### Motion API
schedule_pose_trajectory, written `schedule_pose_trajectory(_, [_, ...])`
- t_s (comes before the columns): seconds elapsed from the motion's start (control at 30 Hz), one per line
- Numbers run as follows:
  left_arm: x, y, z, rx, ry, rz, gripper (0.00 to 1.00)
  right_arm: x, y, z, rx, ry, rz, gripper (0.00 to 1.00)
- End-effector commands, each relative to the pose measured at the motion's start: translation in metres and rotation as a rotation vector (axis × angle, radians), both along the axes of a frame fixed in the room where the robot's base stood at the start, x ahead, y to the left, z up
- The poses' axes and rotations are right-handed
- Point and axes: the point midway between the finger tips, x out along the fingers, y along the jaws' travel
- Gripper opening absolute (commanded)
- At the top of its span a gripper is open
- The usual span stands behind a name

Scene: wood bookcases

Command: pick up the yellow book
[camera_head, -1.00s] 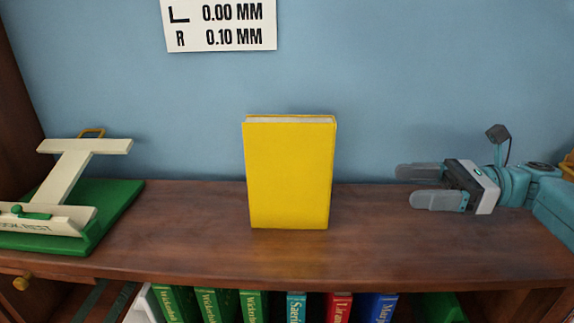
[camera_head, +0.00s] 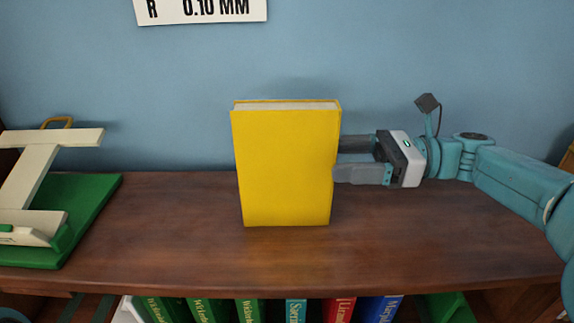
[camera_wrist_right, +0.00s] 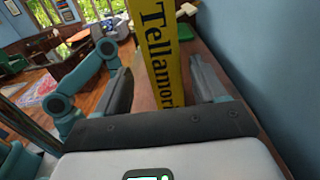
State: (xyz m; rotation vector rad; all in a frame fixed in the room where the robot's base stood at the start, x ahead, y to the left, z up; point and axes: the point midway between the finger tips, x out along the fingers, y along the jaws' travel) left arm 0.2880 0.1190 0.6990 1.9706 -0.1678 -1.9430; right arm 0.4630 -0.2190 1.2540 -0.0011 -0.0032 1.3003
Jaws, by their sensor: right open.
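The yellow book (camera_head: 284,165) stands upright on the wooden shelf top (camera_head: 400,235), its cover facing me in the head view. My right gripper (camera_head: 338,160) reaches in from the right at the book's right edge. My left gripper is not in view.
A green stand with a cream frame (camera_head: 85,205) sits at the left on the shelf top. A row of books (camera_head: 250,310) stands on the shelf below. A blue wall with a white sign (camera_head: 200,8) is behind. The shelf top is clear around the book.

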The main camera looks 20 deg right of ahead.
Motion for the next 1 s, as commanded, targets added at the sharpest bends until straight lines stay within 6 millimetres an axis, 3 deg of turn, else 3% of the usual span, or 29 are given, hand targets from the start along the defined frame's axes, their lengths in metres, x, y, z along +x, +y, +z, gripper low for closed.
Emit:
schedule_pose_trajectory(0.5, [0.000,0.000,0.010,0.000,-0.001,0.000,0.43,0.021,0.061,0.000,0.001,0.000,0.002,0.70])
schedule_pose_trajectory(0.77, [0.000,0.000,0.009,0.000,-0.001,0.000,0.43,0.024,0.065,-0.001,0.001,0.000,-0.001,0.70])
schedule_pose_trajectory(0.8, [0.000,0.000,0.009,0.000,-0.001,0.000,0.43,0.024,0.065,-0.001,0.001,0.000,-0.001,0.67])
schedule_pose_trajectory(0.87, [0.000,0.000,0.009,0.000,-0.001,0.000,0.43,0.023,0.065,-0.001,0.001,0.000,-0.001,0.47])
schedule_pose_trajectory(1.0, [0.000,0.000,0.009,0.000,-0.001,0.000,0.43,0.023,0.065,-0.001,0.000,0.000,0.000,0.02])
